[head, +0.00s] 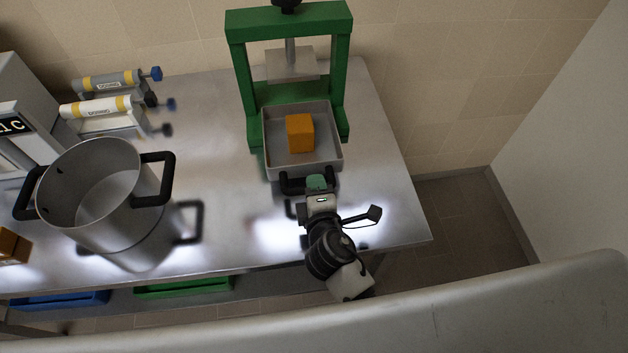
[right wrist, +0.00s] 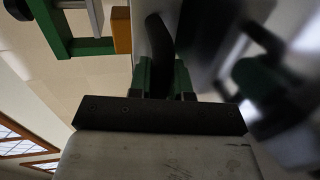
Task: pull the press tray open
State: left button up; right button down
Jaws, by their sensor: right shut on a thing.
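The press (head: 241,80) is a green frame with a screw and a pale plate (head: 291,64), standing at the back right of the steel table. Its grey press tray (head: 322,163) sits low in the frame and sticks out toward me. An orange block (head: 300,133) lies in the tray. My right gripper (head: 318,184) is at the dark handle (head: 292,184) on the tray's front. In the right wrist view its green fingers (right wrist: 164,76) are shut on the dark handle (right wrist: 159,45). My left gripper is not in view.
A large steel pot (head: 110,205) with black handles stands at the left of the table (head: 235,215). Dosing cylinders (head: 105,105) lie behind it. An orange block (head: 12,246) is at the left edge. A wall is at the right. The table between pot and tray is clear.

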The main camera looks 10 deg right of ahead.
jog(key=shift+s, duration=0.45)
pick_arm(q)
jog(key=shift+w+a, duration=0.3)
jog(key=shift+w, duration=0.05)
pick_arm(e)
jog(key=c, duration=1.1)
grip_release()
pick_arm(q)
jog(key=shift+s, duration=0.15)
pick_arm(e)
jog(key=shift+o, duration=0.2)
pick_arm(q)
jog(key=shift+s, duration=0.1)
pick_arm(e)
jog(key=shift+s, duration=0.35)
jog(key=b+v, duration=0.2)
jog(key=v, duration=0.7)
jog(key=shift+f+b, duration=0.1)
jog(key=shift+b, duration=0.25)
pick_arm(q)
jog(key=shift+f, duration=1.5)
pick_arm(e)
jog(key=shift+s+r, duration=0.3)
jog(key=shift+s, duration=0.3)
